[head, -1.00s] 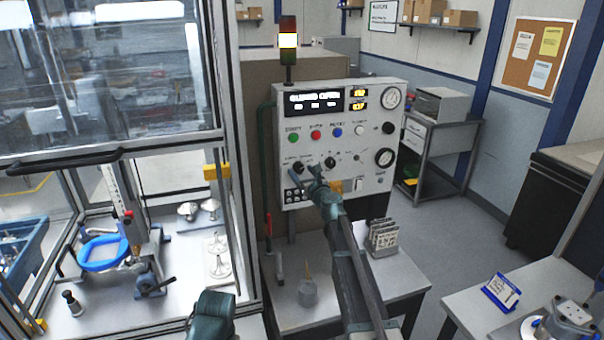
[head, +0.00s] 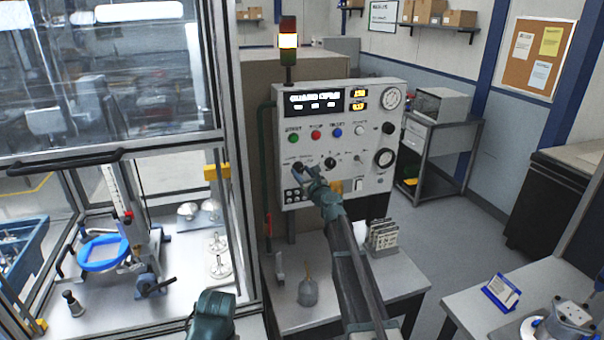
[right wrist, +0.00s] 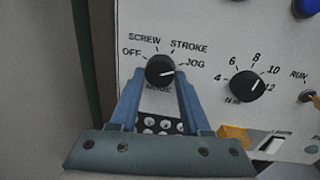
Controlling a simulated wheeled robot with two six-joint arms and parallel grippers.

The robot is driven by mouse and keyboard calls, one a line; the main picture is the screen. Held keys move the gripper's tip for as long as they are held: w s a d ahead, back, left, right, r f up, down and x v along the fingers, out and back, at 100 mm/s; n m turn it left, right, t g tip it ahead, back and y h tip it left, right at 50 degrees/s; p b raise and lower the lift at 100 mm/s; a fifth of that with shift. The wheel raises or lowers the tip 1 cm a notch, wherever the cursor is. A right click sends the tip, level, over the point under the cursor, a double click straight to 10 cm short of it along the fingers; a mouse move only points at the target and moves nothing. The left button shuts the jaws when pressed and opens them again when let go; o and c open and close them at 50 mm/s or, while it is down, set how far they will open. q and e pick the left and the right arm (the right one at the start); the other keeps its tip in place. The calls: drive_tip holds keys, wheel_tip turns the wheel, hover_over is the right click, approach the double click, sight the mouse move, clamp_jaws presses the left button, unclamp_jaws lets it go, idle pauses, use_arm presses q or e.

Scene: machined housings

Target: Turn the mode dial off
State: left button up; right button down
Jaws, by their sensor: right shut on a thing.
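The mode dial (right wrist: 160,70) is a round black knob with a white pointer mark, on the light grey control panel (head: 352,118). Around it are the labels OFF, SCREW, STROKE and JOG, with MODE below. Its white mark points right, toward the JOG side. My right gripper (right wrist: 160,76) is shut on the dial, its blue fingers on either side of the knob. In the head view the right gripper (head: 300,170) is at the panel's lower left and largely hides the dial. My left gripper's fingers are not seen.
A second black dial (right wrist: 248,85) with numbers is just right of the mode dial. An orange-yellow part (right wrist: 233,133) and a white switch (right wrist: 272,147) are below it. A green pipe (head: 268,170) runs along the panel's left side, near the glazed enclosure's frame (head: 225,130).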

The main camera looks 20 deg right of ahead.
drive_tip(key=n+p, duration=0.1)
drive_tip(key=n, duration=0.5)
drive_tip(key=shift+r, duration=0.15)
drive_tip(key=n, duration=0.3)
drive_tip(key=n+h+p, duration=0.1)
drive_tip(key=n, duration=0.2)
drive_tip(key=shift+n+g, duration=0.3)
drive_tip(key=n+h, duration=0.1)
drive_tip(key=n, duration=0.4)
drive_tip(key=shift+a+r+n, duration=0.1)
drive_tip(key=shift+n, duration=0.3)
drive_tip(key=n, duration=0.3)
drive_tip(key=shift+s+a, duration=0.1)
drive_tip(key=shift+n+h, duration=0.3)
drive_tip(key=shift+n, duration=1.5)
drive_tip(key=shift+c, duration=1.8)
unclamp_jaws()
